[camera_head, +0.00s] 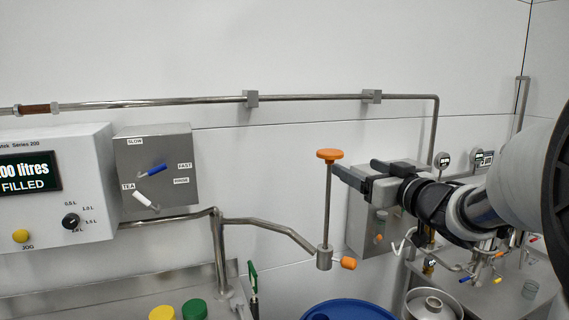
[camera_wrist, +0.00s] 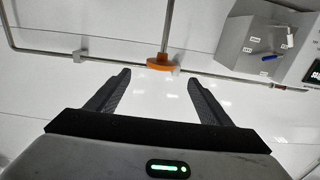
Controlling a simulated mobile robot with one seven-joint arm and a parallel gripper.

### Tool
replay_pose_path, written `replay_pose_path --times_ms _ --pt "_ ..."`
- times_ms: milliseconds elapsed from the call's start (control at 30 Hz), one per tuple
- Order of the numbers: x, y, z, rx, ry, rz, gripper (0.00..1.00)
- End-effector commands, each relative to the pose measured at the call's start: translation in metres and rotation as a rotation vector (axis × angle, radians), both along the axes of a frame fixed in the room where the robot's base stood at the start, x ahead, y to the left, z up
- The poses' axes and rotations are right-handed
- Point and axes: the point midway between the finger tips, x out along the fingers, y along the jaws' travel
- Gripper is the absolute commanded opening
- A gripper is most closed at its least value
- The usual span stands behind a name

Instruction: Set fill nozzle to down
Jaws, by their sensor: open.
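The fill nozzle is a thin upright steel rod with an orange cap (camera_head: 329,154) on top. Its lower end meets a steel block (camera_head: 324,259) with a small orange knob (camera_head: 348,263), at the end of a bent pipe. My gripper (camera_head: 340,170) is close to the right of the rod, just below the cap's height. In the wrist view, the orange cap (camera_wrist: 162,63) lies ahead of and between the spread fingers (camera_wrist: 156,85), which hold nothing. Whether the fingers touch the rod cannot be told.
A grey switch box (camera_head: 155,170) and a white control panel (camera_head: 55,185) reading FILLED are on the left. A blue drum (camera_head: 348,310) stands below the nozzle. A grey box (camera_head: 368,225) and pipes are behind my arm. A pipe (camera_head: 200,101) runs along the wall above.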

Motion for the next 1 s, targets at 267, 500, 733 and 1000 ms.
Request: replay_pose_path --times_ms 267,500,733,1000 --pt "0.025 0.011 -0.002 0.006 0.0 0.02 0.74" --pt "0.075 0.029 -0.002 0.006 0.001 0.02 0.74" --pt "0.122 0.045 -0.002 0.005 0.0 0.018 0.74" --pt "0.156 0.057 -0.001 0.005 0.0 0.017 0.74"
